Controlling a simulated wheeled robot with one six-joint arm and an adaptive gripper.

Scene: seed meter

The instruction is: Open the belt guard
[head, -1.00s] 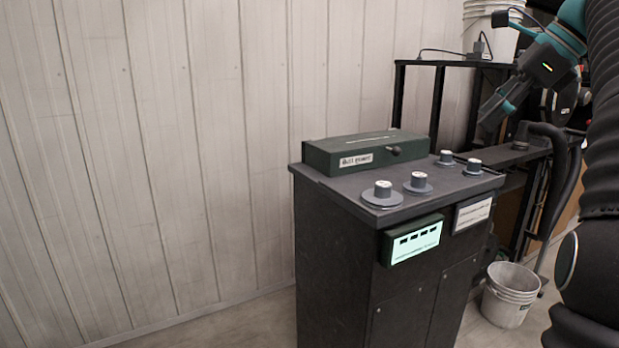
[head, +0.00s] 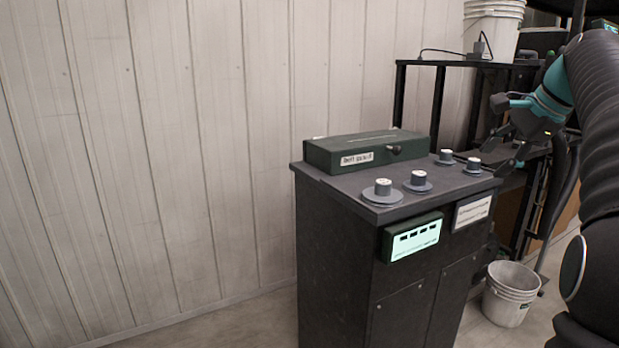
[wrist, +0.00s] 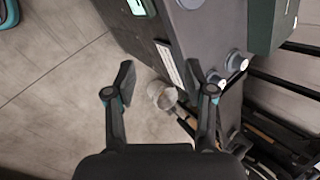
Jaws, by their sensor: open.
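The belt guard (head: 360,150) is a dark green box with a white label on its front and a small dark knob (head: 394,150) near the front right. It lies flat and shut along the back of the dark cabinet top (head: 345,186). In the wrist view part of the green guard (wrist: 262,25) shows at the upper right; its knob cannot be made out there. My gripper (head: 505,153) is open and empty, to the right of the cabinet and apart from the guard. The wrist view shows its two fingers (wrist: 160,85) spread wide.
Several grey knobs (head: 383,188) stand on the cabinet top in front of the guard. A lit display (head: 415,238) and a white label plate are on the cabinet front. A black shelf (head: 440,64) stands behind.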

